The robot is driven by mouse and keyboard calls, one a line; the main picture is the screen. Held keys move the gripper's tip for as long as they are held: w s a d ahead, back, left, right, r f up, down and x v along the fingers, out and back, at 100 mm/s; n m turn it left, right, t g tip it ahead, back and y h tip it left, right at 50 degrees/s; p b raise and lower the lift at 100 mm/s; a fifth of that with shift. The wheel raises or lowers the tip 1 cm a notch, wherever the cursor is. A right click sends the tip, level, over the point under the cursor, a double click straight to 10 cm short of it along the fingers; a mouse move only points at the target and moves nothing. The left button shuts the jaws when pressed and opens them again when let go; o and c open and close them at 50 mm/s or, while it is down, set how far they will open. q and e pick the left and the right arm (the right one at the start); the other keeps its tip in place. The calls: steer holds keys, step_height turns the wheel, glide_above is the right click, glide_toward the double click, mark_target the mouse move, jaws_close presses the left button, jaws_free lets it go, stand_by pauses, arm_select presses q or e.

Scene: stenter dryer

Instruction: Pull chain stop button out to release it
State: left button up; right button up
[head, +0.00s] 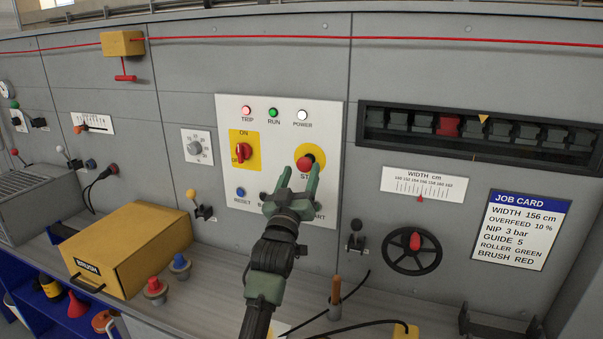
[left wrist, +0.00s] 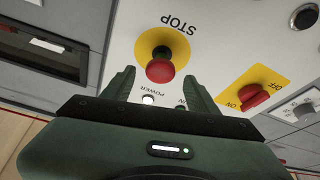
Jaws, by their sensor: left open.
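The chain stop button (head: 304,164) is a red mushroom head on a yellow disc on the white control panel (head: 232,110), with its label partly covered by my gripper. In the left wrist view the red button (left wrist: 160,69) shows upside down under the word STOP. My left gripper (head: 299,177) is open just in front of and below it. In the left wrist view the fingers (left wrist: 158,78) stand on either side of the red head, with gaps visible. I cannot tell how deep the tips reach. My right gripper is not in view.
A red-handled ON switch (head: 243,152) and blue reset button (head: 240,191) are left of the gripper. TRIP (head: 246,111), RUN and POWER lamps are above. A black handwheel (head: 411,251) is at right. A yellow brush box (head: 130,247) stands on the ledge.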

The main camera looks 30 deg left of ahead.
arm_select(q)
steer(key=b+v, duration=0.1)
steer(key=v, duration=0.5)
steer(key=shift+s+b, duration=0.2)
steer(key=shift+b, duration=0.1)
